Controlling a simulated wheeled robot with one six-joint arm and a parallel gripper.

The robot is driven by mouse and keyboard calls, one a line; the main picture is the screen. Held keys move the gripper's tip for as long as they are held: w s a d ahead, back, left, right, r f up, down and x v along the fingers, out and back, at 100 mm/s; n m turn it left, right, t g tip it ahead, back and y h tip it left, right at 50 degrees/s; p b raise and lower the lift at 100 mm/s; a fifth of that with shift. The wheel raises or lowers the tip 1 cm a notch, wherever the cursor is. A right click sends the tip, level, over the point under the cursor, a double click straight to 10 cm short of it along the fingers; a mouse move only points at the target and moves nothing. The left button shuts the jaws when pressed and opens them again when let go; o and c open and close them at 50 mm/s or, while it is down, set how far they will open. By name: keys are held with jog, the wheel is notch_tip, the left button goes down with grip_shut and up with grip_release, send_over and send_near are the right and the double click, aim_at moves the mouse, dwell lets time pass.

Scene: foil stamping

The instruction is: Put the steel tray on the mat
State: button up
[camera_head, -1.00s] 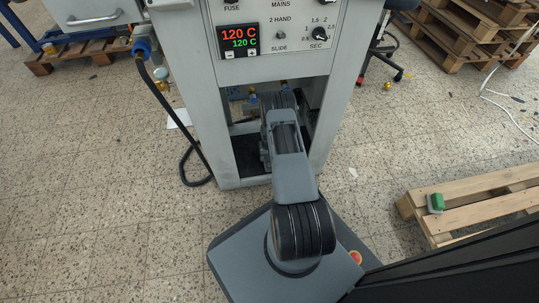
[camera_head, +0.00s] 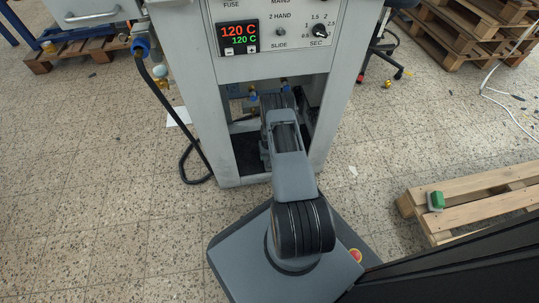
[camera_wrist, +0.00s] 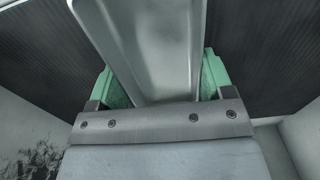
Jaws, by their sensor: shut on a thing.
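The steel tray (camera_wrist: 160,45) is a grey metal piece with raised edges in the wrist view, and its far end runs out of the top of the picture. My gripper (camera_wrist: 163,84) is shut on its near end, with a green finger on each side. A dark ribbed surface, which looks like the mat (camera_wrist: 268,70), shows behind the tray on both sides. I cannot tell whether the tray touches it. In the head view my arm reaches into the machine's lower opening; the gripper and tray are hidden there.
The machine (camera_head: 205,100) has legs on both sides of the opening. Pale walls (camera_wrist: 300,135) show close to my gripper in the wrist view. A black hose (camera_head: 172,95) hangs at the left. A wooden pallet (camera_head: 475,203) with a green object (camera_head: 436,201) lies at the right.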

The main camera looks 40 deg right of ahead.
jog(key=shift+f, duration=0.15)
jog(key=o, duration=1.1)
jog(key=shift+r+p, duration=1.9)
jog(key=shift+r, duration=1.85)
jog(key=shift+s, duration=0.15)
